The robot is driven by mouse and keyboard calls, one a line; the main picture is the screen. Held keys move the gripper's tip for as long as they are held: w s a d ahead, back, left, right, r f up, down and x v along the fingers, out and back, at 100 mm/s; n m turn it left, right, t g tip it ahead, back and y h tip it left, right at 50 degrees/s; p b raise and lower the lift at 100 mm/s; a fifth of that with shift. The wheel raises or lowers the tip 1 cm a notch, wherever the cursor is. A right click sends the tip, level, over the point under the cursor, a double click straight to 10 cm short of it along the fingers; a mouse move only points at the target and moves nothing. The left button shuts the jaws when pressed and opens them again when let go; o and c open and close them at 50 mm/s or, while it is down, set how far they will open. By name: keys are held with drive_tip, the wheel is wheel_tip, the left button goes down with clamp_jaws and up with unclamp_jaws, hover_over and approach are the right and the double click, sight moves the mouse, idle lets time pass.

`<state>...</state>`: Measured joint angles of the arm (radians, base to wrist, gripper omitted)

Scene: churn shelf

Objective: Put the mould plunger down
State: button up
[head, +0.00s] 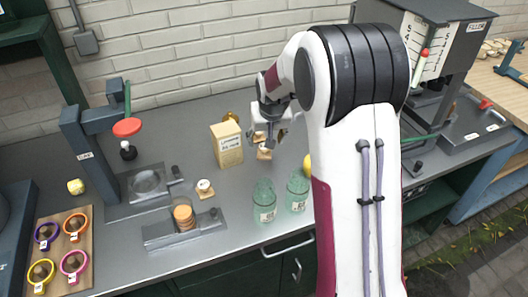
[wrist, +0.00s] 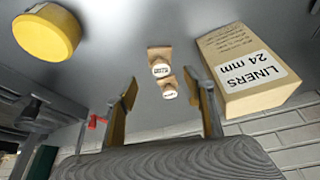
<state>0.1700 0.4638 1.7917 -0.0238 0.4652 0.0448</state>
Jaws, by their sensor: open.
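Two small wooden pieces with round white labelled tops stand on the grey bench under my gripper. The nearer piece (head: 264,154) and the farther one (head: 259,137) are partly covered by my gripper in the head view. In the wrist view one piece (wrist: 160,62) shows above the other (wrist: 168,90). Their labels are too small to read, so I cannot tell which is the mould plunger. My gripper (head: 270,141) is open. In the wrist view its fingers (wrist: 167,103) are spread, with nothing held between them; the lower piece appears between their tips.
A liners box (head: 227,145) stands close beside my gripper; it also shows in the wrist view (wrist: 250,72). A yellow round thing (wrist: 46,34) is on the other side. Two green glass jars (head: 265,202) stand near the bench's front edge. A press (head: 110,165) is at left.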

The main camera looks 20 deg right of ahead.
drive_tip(key=shift+w+f, duration=0.15)
drive_tip(key=shift+f, duration=0.7)
drive_tip(key=shift+w+f, duration=0.15)
drive_tip(key=shift+f, duration=0.65)
drive_tip(key=shift+x, duration=0.95)
drive_tip(key=c, duration=1.2)
drive_tip(key=shift+r, duration=0.1)
drive_tip(key=shift+r, duration=4.95)
